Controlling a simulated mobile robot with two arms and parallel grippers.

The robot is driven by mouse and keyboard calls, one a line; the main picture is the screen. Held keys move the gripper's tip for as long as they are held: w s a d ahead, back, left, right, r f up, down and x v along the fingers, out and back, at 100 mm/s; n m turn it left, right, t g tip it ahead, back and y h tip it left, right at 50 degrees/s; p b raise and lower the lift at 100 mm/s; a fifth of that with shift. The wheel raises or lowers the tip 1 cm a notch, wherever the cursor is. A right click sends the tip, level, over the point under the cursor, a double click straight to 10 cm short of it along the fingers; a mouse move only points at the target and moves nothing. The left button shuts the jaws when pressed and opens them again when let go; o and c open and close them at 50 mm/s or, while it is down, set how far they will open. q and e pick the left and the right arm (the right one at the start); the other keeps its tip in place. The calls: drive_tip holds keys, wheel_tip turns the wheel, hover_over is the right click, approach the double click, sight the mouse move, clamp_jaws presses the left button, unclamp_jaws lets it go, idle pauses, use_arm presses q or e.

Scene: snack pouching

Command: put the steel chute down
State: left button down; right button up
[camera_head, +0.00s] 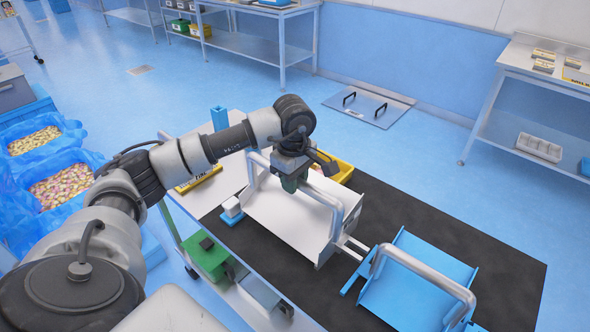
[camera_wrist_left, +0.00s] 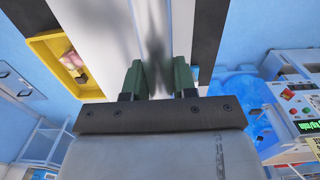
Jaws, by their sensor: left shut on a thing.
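The steel chute (camera_head: 285,222) is a pale grey open tray with two upright tubular handles, over the black mat (camera_head: 500,262) on the worktable. My left gripper (camera_head: 290,184) points down at its far side and is shut on the chute. The exact grip spot is hard to see in the head view. In the left wrist view the green fingers (camera_wrist_left: 160,78) stand apart, with the chute's grey surface (camera_wrist_left: 105,30) beyond them. I cannot tell whether the chute's underside touches the mat. My right gripper is not in view.
A blue chute (camera_head: 415,285) with a grey handle stands to the right, close to the steel chute's prongs. A yellow bin (camera_head: 345,168) is behind. A small white block on a blue base (camera_head: 232,217) is at the left. The mat's far right is clear.

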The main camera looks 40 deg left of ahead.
use_arm(q)
wheel_tip(320, 180, down, 3)
drive_tip(key=shift+r+p, duration=0.15)
drive_tip(key=shift+p, duration=0.25)
drive_tip(key=shift+s+f, duration=0.1)
drive_tip(key=shift+f, duration=0.15)
drive_tip(key=c, duration=0.9)
unclamp_jaws()
drive_tip(key=shift+r+b, duration=0.3)
drive_tip(key=shift+r, duration=0.2)
wheel_tip(320, 180, up, 10)
drive_tip(key=shift+f+b, duration=0.25)
drive_tip(key=shift+b, duration=0.95)
drive_tip(key=shift+s+r, duration=0.1)
drive_tip(key=shift+r, duration=0.65)
drive_tip(key=shift+d+f, duration=0.1)
